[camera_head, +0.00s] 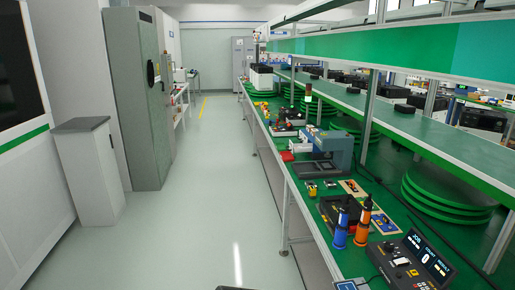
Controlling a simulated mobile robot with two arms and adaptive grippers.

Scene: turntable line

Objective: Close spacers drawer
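I cannot make out a spacers drawer in the head view. A long workbench (284,192) with a green top runs from the lower right into the distance. Its side toward the aisle shows a pale edge and legs, and the space under it is dark. Neither of my grippers is in view.
The pale floor aisle (205,200) left of the bench is clear. A grey-green cabinet (135,100) and a grey pedestal (88,170) stand on the left. The bench holds a blue press (338,142), blue and orange bottles, a display console (428,262) and green discs (440,195).

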